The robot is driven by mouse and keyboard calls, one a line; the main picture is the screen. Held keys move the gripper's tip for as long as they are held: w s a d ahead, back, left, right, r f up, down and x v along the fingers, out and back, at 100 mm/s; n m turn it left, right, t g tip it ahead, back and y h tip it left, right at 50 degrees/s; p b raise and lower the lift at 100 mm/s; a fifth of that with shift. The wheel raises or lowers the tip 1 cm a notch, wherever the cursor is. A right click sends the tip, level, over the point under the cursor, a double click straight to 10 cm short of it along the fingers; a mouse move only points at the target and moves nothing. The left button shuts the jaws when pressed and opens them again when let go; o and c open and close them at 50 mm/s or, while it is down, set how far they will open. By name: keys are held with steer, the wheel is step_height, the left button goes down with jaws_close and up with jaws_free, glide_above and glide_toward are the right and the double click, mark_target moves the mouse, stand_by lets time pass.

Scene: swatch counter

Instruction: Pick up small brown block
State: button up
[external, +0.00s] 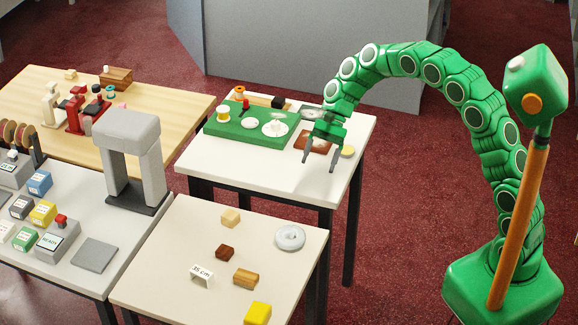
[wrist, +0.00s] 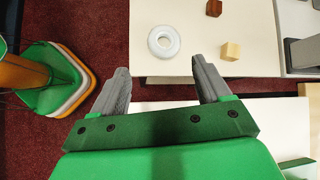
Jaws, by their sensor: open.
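My gripper (external: 320,164) is open and empty, pointing down near the front right of the far white table (external: 200,165). It is well away from the block, behind it and to its right. In the wrist view my gripper's fingers (wrist: 160,66) are spread with nothing between them.
A grey arch (external: 120,130) stands left. A gap separates the two white tables.

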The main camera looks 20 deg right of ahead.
steer(key=w+a+f+m+g+y, duration=0.1)
steer(key=w+a+f, duration=0.1)
steer(key=a+f, duration=0.3)
steer(key=w+a+f+m+y, duration=0.1)
steer(key=a+f, duration=0.1)
steer(key=a, duration=0.5)
steer(key=m+g+y, duration=0.2)
glide_toward(226, 247)
steer(key=shift+s+a, duration=0.35)
steer(key=shift+a, duration=0.05)
steer(key=shift+s+a+f, duration=0.25)
steer(key=shift+a+f, duration=0.15)
steer(key=shift+a, duration=0.1)
steer(key=shift+x, duration=3.65)
steer(key=shift+d+f, duration=0.1)
steer(key=shift+f, duration=0.05)
steer(key=c, duration=1)
steer(key=shift+c, duration=0.2)
